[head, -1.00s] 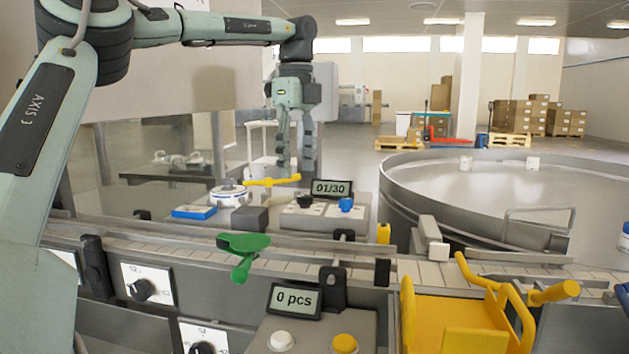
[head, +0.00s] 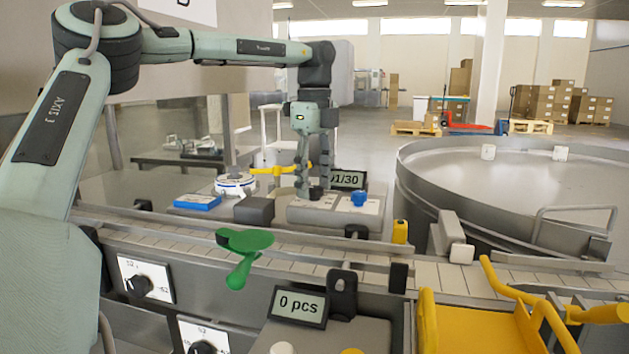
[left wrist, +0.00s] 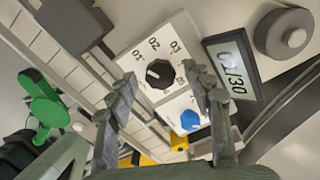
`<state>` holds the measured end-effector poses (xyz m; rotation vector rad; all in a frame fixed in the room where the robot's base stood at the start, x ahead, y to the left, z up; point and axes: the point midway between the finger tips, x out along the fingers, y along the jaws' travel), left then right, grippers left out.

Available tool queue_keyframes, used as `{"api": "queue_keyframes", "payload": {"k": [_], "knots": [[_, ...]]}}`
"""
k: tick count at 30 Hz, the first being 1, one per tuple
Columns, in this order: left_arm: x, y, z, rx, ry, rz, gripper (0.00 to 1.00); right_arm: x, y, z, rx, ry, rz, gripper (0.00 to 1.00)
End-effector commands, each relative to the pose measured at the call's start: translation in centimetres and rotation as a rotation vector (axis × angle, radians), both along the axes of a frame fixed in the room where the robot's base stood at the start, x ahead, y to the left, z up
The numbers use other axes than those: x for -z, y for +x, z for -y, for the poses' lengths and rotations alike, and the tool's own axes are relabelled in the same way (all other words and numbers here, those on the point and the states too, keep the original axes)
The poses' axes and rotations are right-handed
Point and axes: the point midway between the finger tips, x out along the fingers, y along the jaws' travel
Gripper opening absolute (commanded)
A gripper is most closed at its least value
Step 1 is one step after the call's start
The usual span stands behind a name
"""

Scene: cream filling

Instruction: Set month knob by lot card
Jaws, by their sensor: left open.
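The black month knob (left wrist: 160,73) sits on a white dial plate (left wrist: 138,48) marked 01, 02, 03 and more. A display (left wrist: 234,68) beside it reads 01/30. A blue knob (left wrist: 190,120) is on a neighbouring plate; it also shows in the head view (head: 358,198). My left gripper (left wrist: 160,84) is open, with its fingertips on either side of the black knob in the picture; contact cannot be told. In the head view the left gripper (head: 311,192) points down at the grey box and partly covers the display (head: 349,180). No lot card is readable.
A yellow handle (head: 270,170) and a white round part (head: 235,184) stand left of the gripper. A large round metal table (head: 480,175) is at right. A counter display (head: 297,306) reads 0 pcs.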

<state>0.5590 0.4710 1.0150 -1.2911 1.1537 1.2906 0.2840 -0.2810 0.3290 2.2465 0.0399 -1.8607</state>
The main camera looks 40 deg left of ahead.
Motion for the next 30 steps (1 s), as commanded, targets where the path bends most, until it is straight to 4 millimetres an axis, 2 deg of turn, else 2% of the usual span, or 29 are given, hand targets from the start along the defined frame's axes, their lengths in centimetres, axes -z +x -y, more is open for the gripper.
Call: {"api": "queue_keyframes", "payload": {"k": [8,13,20,30], "knots": [[0.2,0.0,0.0,0.000,0.000,0.000,0.50,0.2,0.3,0.0,-0.002,-0.001,0.002,0.40],[0.2,0.0,0.0,0.000,0.000,0.000,0.29,-0.1,1.1,-0.1,-0.003,0.000,0.015,0.40],[0.2,0.0,0.0,0.001,0.000,0.000,0.01,-0.1,0.9,-0.3,-0.001,0.004,0.011,0.40],[0.1,0.0,0.0,0.055,0.002,0.000,0.01,0.2,0.3,-0.7,0.002,0.010,0.002,0.40]]}}
